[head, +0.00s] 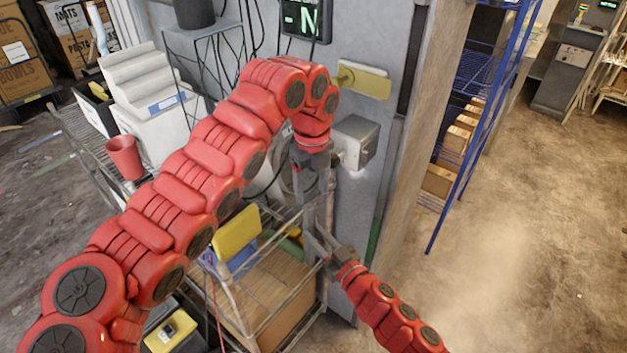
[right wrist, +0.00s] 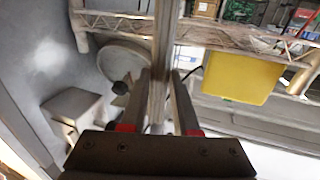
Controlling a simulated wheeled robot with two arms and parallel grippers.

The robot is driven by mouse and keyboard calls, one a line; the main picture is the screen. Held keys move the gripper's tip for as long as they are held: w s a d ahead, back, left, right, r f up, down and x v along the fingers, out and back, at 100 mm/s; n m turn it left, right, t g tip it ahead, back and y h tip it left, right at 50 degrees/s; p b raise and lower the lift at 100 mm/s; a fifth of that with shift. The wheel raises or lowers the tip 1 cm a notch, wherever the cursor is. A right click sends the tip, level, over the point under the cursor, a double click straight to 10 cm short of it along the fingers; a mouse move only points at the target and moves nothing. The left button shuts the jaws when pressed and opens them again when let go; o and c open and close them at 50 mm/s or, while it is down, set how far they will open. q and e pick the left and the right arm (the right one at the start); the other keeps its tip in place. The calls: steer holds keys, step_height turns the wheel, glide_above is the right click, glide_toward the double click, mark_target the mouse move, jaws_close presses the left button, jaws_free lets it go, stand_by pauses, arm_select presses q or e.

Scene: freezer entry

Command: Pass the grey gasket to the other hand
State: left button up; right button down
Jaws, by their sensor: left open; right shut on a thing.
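The grey gasket (right wrist: 162,60) is a long narrow strip standing between the fingers of my right gripper (right wrist: 160,90) in the right wrist view. My right gripper (head: 316,240) is shut on it, reaching up from the lower right in the head view. The gasket (head: 320,208) rises from there toward my left gripper (head: 311,188), and is partly lost among the grey fingers. My left gripper is open and points down, just above the right one. I cannot tell whether its fingers touch the gasket.
A grey wall box (head: 357,142) and a yellow plate (head: 362,82) are on the wall behind the grippers. A wire cart (head: 262,330) with a yellow sheet (head: 237,232) stands below left. A blue rack (head: 462,130) is to the right; the floor (head: 530,220) beyond is clear.

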arm_select(q)
step_height(320, 180, down, 10)
stand_by(0.4)
steer(key=shift+d, duration=0.1)
jaws_close()
arm_select(e)
steer(key=c, duration=0.6)
jaws_free()
steer(key=shift+s+d, duration=0.1)
